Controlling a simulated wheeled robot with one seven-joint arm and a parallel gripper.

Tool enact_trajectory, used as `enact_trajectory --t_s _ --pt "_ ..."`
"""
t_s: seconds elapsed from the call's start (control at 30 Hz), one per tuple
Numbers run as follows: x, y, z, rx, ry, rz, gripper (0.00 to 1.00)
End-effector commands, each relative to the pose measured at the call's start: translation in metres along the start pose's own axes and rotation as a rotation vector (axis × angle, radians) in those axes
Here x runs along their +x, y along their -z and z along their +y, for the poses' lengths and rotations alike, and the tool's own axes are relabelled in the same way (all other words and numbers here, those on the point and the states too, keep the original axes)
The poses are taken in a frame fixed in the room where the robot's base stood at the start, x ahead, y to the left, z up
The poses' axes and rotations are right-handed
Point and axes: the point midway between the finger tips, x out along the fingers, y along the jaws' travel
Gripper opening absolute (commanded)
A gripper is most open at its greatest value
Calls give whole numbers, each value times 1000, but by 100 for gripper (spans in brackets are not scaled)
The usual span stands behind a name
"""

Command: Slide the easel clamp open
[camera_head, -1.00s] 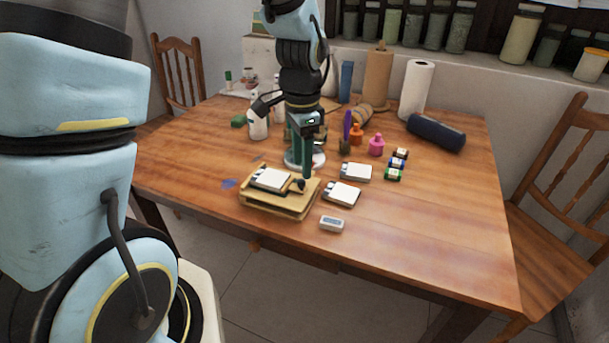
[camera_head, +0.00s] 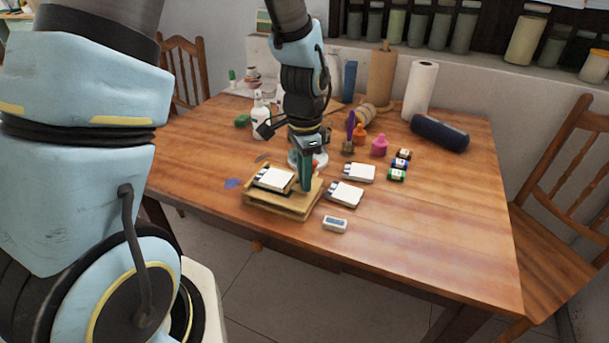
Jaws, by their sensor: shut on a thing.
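The low wooden easel (camera_head: 282,208) lies near the front left edge of the table, with a small white panel (camera_head: 274,179) on it. My gripper (camera_head: 305,187) points down at the right part of the easel, just right of the panel. Its fingers are shut on a part of the easel that I take to be the clamp. The fingers hide the clamp, so how far it is open cannot be told.
Two white-topped pads (camera_head: 345,194) (camera_head: 359,172) and a white eraser-like block (camera_head: 335,224) lie right of the easel. Small paint jars (camera_head: 397,175), pink (camera_head: 379,147) and orange bottles stand behind. The table's right front (camera_head: 440,230) is clear.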

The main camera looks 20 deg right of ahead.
Motion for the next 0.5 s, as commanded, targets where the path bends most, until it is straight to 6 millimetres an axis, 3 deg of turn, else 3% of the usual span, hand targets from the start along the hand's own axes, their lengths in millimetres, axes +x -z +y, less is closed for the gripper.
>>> enact_trajectory --t_s 0.13,0.5 --pt "0 0 0 0 0 0 0" --pt "0 0 0 1 -1 0 0"
